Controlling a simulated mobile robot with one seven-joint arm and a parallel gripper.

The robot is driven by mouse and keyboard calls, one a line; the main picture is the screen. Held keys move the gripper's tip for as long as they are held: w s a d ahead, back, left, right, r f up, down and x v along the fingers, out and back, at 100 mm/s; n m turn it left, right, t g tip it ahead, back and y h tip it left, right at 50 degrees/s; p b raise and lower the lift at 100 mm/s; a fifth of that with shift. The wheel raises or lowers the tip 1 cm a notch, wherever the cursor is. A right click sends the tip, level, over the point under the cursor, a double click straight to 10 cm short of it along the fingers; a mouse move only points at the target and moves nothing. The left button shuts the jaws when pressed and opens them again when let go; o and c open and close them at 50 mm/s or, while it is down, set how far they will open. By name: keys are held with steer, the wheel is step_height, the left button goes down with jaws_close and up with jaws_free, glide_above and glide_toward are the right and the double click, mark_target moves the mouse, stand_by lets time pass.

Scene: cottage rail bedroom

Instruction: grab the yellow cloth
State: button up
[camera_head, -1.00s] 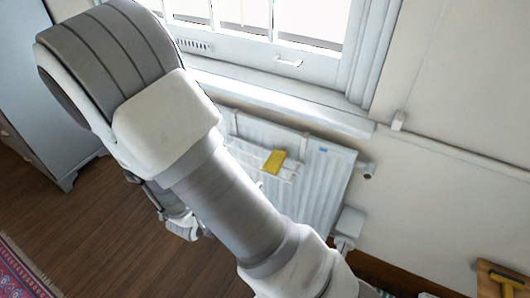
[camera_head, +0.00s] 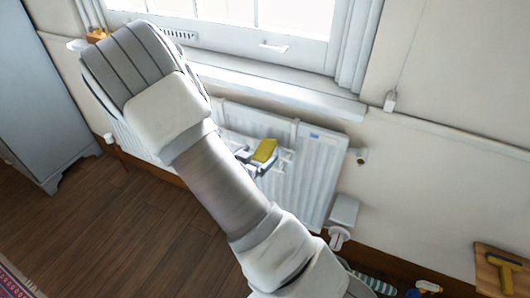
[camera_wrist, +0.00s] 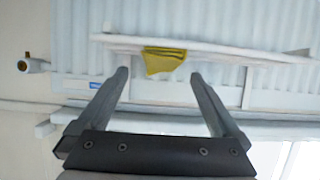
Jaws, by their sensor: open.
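The yellow cloth (camera_head: 264,151) lies on a white rail rack (camera_head: 283,160) that hangs on the front of the white radiator (camera_head: 318,165) under the window. In the wrist view the yellow cloth (camera_wrist: 163,61) drapes over the rack's bar (camera_wrist: 215,50), ahead of my gripper and between the lines of its fingers. My gripper (camera_wrist: 160,82) is open and empty, with its two dark fingers apart. In the head view my gripper (camera_head: 258,166) is partly hidden by my arm and shows close to the cloth. I cannot tell the exact gap.
The window sill (camera_head: 290,93) juts out above the radiator. A radiator valve (camera_head: 338,236) sits at its lower right. A wooden board with a yellow-handled tool (camera_head: 502,266) is at the far right. A grey-blue cabinet (camera_head: 45,110) stands left. The wooden floor (camera_head: 130,225) is open.

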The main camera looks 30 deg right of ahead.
mark_target(264, 149)
steer(key=b+x, duration=0.1)
steer(key=x, duration=0.4)
steer(key=shift+w+r+b, duration=0.1)
steer(key=shift+b, duration=0.3)
steer(key=shift+r, duration=0.1)
steer(key=c, duration=1.4)
